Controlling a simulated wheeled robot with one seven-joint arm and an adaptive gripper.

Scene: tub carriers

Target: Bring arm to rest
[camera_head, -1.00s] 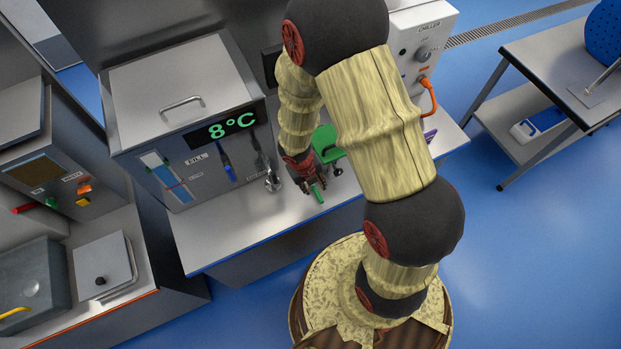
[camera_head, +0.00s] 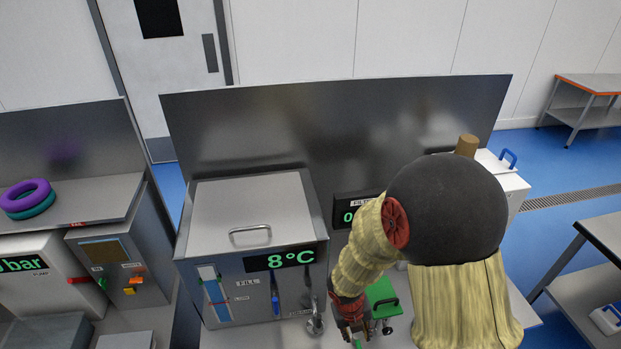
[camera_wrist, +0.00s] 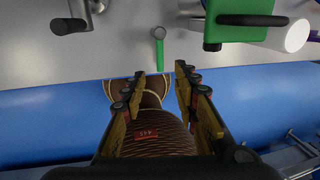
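My gripper (camera_head: 352,330) hangs at the bench front, below the 8°C tank (camera_head: 250,210), and is partly cut off at the lower edge of the head view. In the wrist view my gripper (camera_wrist: 160,78) has its two fingers apart with nothing between the tips. Beyond the tips, a small tool with a green handle and grey round end (camera_wrist: 159,48) lies on the steel bench top, apart from the fingers. My brown base shows below, behind the fingers.
A green device (camera_head: 382,298) stands right of my gripper; a white cylinder (camera_wrist: 291,36) is near it in the wrist view. A metal tap (camera_head: 315,322) is on the tank front. Blue floor (camera_wrist: 50,120) lies open past the bench edge.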

